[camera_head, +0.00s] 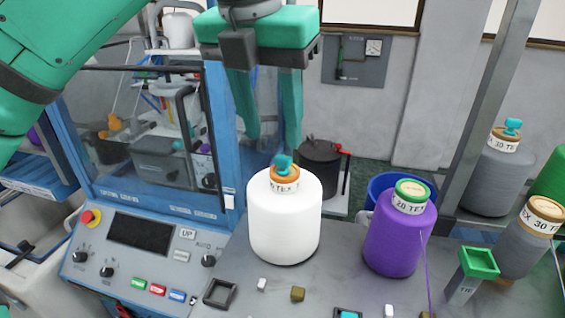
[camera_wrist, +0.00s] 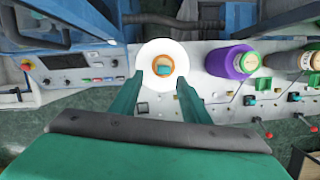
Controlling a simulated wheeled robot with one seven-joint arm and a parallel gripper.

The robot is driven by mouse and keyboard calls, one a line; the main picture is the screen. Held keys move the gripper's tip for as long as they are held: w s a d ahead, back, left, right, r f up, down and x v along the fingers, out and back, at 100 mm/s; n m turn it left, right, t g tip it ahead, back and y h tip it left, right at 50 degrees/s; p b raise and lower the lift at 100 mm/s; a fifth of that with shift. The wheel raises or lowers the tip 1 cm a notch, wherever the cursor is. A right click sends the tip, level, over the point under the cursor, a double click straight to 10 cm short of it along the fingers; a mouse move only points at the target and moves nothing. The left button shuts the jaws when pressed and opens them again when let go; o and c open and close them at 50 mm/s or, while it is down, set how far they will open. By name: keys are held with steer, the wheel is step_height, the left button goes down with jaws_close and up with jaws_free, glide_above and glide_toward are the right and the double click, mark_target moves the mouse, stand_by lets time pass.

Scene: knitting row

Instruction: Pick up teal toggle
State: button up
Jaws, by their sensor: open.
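A teal toggle (camera_head: 283,163) stands on the orange-brown top of a white yarn cone (camera_head: 284,220). In the wrist view, a teal piece (camera_wrist: 163,69) shows at the centre of the white cone (camera_wrist: 151,49). My gripper (camera_head: 272,143) is open and empty, pointing down just above the white cone. In the wrist view its fingertips (camera_wrist: 160,79) lie to either side near the cone's top. A similar teal piece (camera_head: 512,127) sits on a grey cone at the right, and another teal part (camera_head: 347,314) is at the bench's front edge, partly cut off.
A purple cone (camera_head: 394,240) stands right of the white one, with grey cones (camera_head: 498,175) beyond. A green square guide (camera_head: 479,262) rises at the front right. A control panel (camera_head: 140,234) and blue machine frame are at left.

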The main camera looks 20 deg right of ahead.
mark_target(282, 157)
steer(key=x, duration=0.5)
steer(key=shift+s+d, duration=0.1)
steer(key=shift+d, duration=0.3)
steer(key=c, duration=0.9)
